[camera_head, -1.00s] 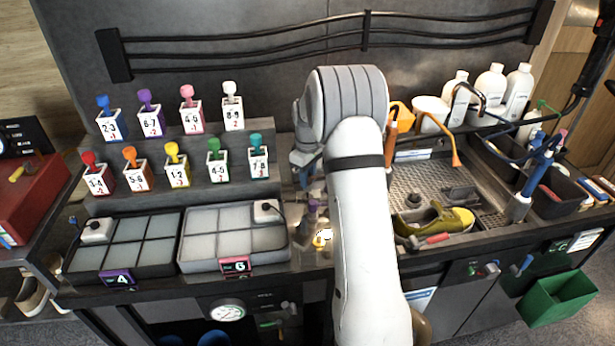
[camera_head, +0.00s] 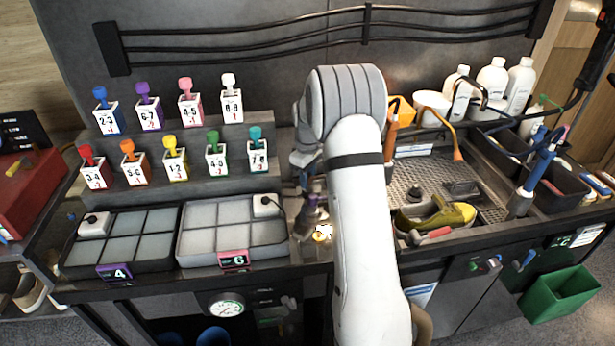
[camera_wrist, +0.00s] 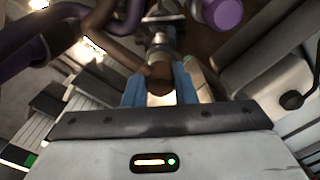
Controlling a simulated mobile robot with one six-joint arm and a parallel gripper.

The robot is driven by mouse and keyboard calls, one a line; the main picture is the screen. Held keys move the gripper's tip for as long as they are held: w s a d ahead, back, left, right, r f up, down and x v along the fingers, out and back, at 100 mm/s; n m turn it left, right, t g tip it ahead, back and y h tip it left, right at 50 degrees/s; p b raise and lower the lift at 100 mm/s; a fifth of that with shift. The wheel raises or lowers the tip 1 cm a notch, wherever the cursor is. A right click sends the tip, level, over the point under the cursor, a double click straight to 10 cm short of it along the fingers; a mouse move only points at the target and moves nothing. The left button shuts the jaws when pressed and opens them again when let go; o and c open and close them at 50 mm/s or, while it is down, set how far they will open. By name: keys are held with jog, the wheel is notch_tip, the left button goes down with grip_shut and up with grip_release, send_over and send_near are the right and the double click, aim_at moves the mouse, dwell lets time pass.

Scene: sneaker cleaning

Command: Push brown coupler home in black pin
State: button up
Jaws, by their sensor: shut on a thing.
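In the wrist view my gripper (camera_wrist: 160,84) has its two blue fingers closed around a brown, rounded piece (camera_wrist: 160,76), which looks like the brown coupler. A grey metallic cylindrical fitting (camera_wrist: 159,46) lies just beyond it, close in line. I cannot tell whether the two touch or how deep any joint is. I cannot clearly pick out the black pin. In the head view my arm hides the coupler, and a dark and purple tool-like part (camera_head: 312,212) shows left of the arm above the counter.
A purple round end (camera_wrist: 222,12) and purple-brown tubing (camera_wrist: 95,30) lie close around the work in the wrist view. The tray marked 6 (camera_head: 222,226) is left of my arm. A yellow shoe (camera_head: 440,216) lies in the sink tray on the right.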

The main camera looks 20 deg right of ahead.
jog(key=shift+f, duration=0.4)
jog(key=o, duration=1)
jog(key=shift+r+b, duration=0.85)
jog(key=shift+r, duration=3.05)
jog(key=shift+s, duration=0.1)
